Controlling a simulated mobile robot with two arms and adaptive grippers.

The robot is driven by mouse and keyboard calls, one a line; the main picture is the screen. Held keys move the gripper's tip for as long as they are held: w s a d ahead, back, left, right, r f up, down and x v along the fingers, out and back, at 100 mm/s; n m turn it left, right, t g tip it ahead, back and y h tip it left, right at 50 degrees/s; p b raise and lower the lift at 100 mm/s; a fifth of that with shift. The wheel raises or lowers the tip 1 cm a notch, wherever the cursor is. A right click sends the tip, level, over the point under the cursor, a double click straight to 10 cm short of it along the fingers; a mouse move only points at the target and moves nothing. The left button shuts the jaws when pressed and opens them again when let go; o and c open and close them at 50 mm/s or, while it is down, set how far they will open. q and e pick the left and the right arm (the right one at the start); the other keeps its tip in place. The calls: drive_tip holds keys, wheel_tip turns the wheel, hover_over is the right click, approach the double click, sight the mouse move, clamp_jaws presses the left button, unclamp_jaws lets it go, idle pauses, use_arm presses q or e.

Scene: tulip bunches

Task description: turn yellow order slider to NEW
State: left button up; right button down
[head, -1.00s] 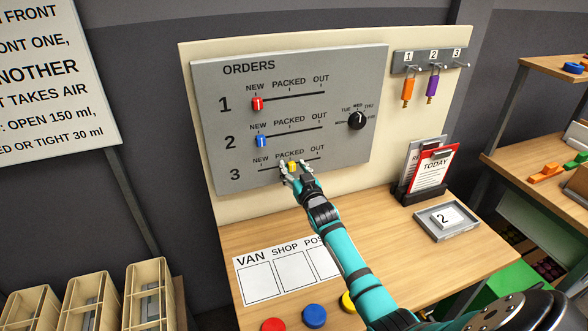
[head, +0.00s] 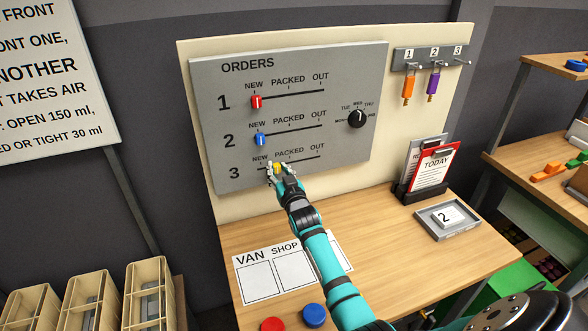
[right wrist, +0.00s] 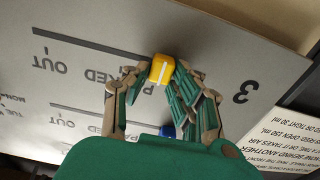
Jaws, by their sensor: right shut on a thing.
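The yellow order slider (head: 277,167) sits on the slot of row 3, the lowest row of the grey ORDERS board (head: 350,80). It stands between the NEW and PACKED marks, a little right of the NEW label. My right gripper (head: 276,173) is shut on it, with a finger on each side, and partly covers it and the slot. In the right wrist view the yellow slider (right wrist: 161,70) shows upside down between the fingertips, with a white line on its face. My left gripper is not in view.
A red slider (head: 257,102) and a blue slider (head: 261,139) stand at NEW in rows 1 and 2 above. A black day dial (head: 357,118) is on the board's right. Key hooks, a clipboard holder (head: 425,180) and a grey tray (head: 447,233) are further right.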

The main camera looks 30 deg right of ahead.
sight(261, 167)
drive_tip(key=a, duration=0.2)
drive_tip(key=w+a, duration=0.1)
drive_tip(key=a, duration=0.1)
drive_tip(key=shift+a+f, duration=0.1)
drive_tip(key=shift+a, duration=0.3)
drive_tip(key=shift+d, duration=0.25)
drive_tip(key=c, duration=1.1)
unclamp_jaws()
drive_tip(key=shift+a, duration=0.1)
drive_tip(key=shift+s, duration=0.1)
drive_tip(key=shift+s, duration=0.3)
drive_tip(key=v, duration=1.1)
drive_tip(key=shift+s, duration=0.15)
